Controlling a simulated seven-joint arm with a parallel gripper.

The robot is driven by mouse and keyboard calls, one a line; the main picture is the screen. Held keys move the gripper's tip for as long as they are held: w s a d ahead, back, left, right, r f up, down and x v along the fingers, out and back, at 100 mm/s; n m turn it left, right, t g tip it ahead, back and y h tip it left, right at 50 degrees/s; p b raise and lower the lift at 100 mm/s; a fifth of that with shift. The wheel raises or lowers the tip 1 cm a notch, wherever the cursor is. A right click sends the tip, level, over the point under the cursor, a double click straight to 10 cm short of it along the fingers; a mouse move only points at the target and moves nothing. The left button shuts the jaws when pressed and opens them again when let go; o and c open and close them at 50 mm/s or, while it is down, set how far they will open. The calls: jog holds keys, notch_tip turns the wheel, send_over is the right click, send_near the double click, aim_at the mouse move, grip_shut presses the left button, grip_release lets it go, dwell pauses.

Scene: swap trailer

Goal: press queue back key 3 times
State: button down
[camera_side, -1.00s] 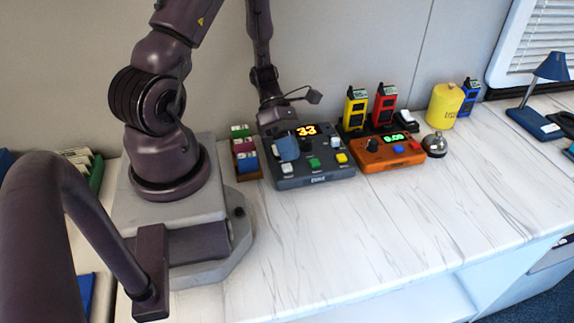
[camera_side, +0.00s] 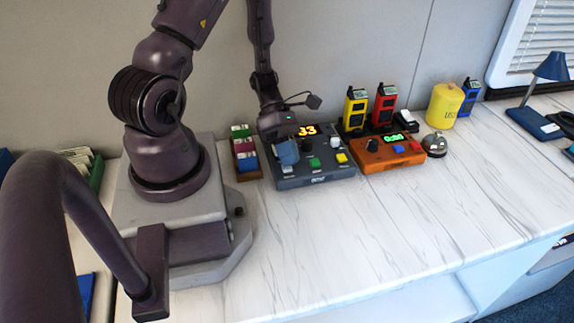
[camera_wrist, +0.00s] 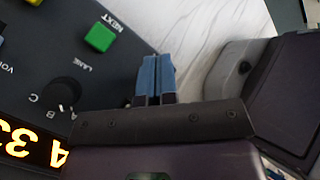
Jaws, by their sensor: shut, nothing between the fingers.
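The dark grey queue console (camera_side: 318,177) stands on the counter with an orange lit display (camera_side: 307,130) reading about 33. Along its front are a white key (camera_side: 287,168), a green key (camera_side: 314,162) and a yellow key (camera_side: 342,158). In the wrist view the green key (camera_wrist: 99,38) is labelled NEXT. No back label is readable. My gripper (camera_side: 289,157) is shut and empty, its blue fingertips just above and behind the white key; contact cannot be told. In the wrist view the fingers (camera_wrist: 155,62) hide what lies beneath them.
The console also has a black knob (camera_wrist: 62,92) marked LANE. An orange timer box (camera_side: 388,157) stands close on the right, then a silver bell (camera_side: 436,145). A card tray (camera_side: 246,166) is close on the left. The counter in front is clear.

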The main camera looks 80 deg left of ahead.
jog(key=shift+f, duration=0.3)
jog(key=shift+r, duration=0.15)
dwell(0.5)
jog(key=shift+r, duration=0.8)
jog(key=shift+r, duration=0.1)
jog(key=shift+r, duration=2.4)
